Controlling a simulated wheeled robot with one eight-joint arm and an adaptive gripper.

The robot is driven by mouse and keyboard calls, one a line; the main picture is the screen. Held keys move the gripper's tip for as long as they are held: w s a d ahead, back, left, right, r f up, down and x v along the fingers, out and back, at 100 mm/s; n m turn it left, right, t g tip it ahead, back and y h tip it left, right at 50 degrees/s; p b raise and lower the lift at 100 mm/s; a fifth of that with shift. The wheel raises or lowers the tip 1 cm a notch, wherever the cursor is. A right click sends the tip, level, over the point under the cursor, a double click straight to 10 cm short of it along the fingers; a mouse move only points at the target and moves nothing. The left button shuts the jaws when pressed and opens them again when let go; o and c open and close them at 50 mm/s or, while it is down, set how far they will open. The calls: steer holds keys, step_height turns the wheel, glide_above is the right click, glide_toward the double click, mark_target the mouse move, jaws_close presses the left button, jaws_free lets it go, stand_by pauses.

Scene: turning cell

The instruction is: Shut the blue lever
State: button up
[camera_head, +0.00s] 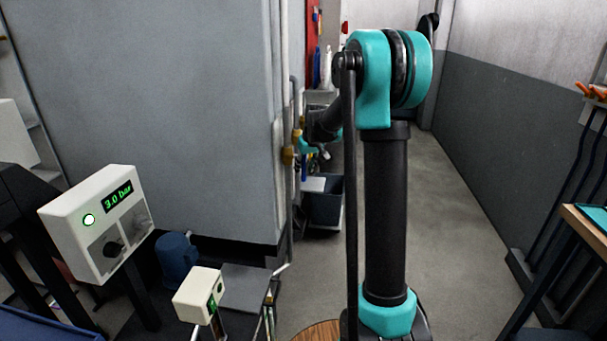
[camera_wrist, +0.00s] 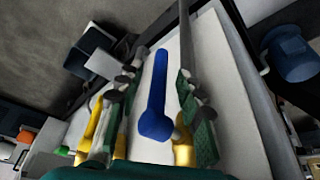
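In the wrist view the blue lever (camera_wrist: 157,95) is a long flat bar with a wide rounded near end, lying roughly along a grey pipe (camera_wrist: 185,35), in front of a pale panel. My gripper (camera_wrist: 153,92) is open, with one finger on each side of the lever and a visible gap on both sides. A brass-yellow part (camera_wrist: 183,152) shows by the right finger; its join with the lever is unclear. In the head view my gripper (camera_head: 312,150) is small and partly hidden by my arm, beside a brass fitting (camera_head: 288,155).
A large grey cabinet (camera_head: 150,100) stands left of the pipes. A control box reading 3.0 bar (camera_head: 98,222) and a small cream box (camera_head: 199,295) are at lower left. A dark bin (camera_head: 325,205) stands behind my gripper. The floor (camera_head: 455,220) on the right is clear.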

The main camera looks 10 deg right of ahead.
mark_target(305, 169)
steer(key=shift+x, duration=1.6)
jaws_close()
